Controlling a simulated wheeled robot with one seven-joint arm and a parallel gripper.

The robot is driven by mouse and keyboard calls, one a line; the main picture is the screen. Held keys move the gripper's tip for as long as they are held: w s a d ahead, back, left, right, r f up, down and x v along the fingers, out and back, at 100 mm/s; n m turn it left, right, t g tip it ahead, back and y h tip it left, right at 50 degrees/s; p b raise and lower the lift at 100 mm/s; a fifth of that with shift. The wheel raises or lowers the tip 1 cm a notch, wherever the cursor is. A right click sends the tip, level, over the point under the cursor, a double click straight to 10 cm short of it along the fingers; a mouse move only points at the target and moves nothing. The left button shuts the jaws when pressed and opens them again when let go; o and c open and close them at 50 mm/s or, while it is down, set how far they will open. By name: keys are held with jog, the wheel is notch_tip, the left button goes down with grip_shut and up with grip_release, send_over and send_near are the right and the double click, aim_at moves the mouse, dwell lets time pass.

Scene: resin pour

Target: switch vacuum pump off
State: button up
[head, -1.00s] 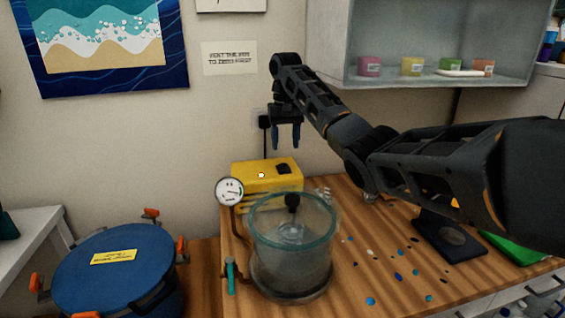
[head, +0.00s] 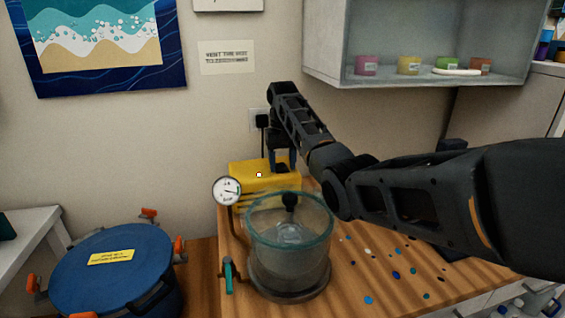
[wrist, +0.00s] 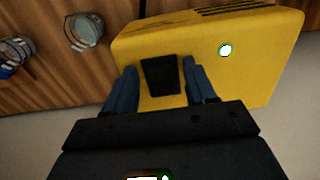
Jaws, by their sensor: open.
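The yellow vacuum pump (head: 245,180) stands at the back left of the wooden bench, behind the glass chamber. In the wrist view the pump (wrist: 260,50) fills the upper middle, with a black rocker switch (wrist: 161,75) and a round light (wrist: 225,50) that looks white with a green rim. My gripper (head: 283,165) is at the pump's top right in the head view. In the wrist view my gripper (wrist: 158,80) is open, with one blue finger on each side of the switch. I cannot tell whether the fingers touch it. In the head view they partly hide the switch.
The glass chamber (head: 290,245) stands just in front of the pump, with a dial gauge (head: 227,191) and a teal-handled valve (head: 229,275) at its left. A blue lidded pot (head: 115,270) is at lower left. A wall shelf (head: 420,82) with small pots hangs at upper right.

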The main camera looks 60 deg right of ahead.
grip_shut()
dwell(0.4)
jog(key=shift+d, duration=0.1)
jog(key=shift+r+g+y, duration=0.1)
jog(key=shift+g+y, duration=0.2)
jog(key=shift+w+d+g+y+b, duration=0.25)
jog(key=shift+g+y+b, duration=0.2)
jog(key=shift+b, duration=0.4)
jog(key=shift+y+b, duration=0.25)
jog(key=shift+b, duration=0.4)
jog(key=shift+g+b, duration=0.25)
jog(key=shift+b, duration=0.05)
jog(key=shift+r, duration=0.1)
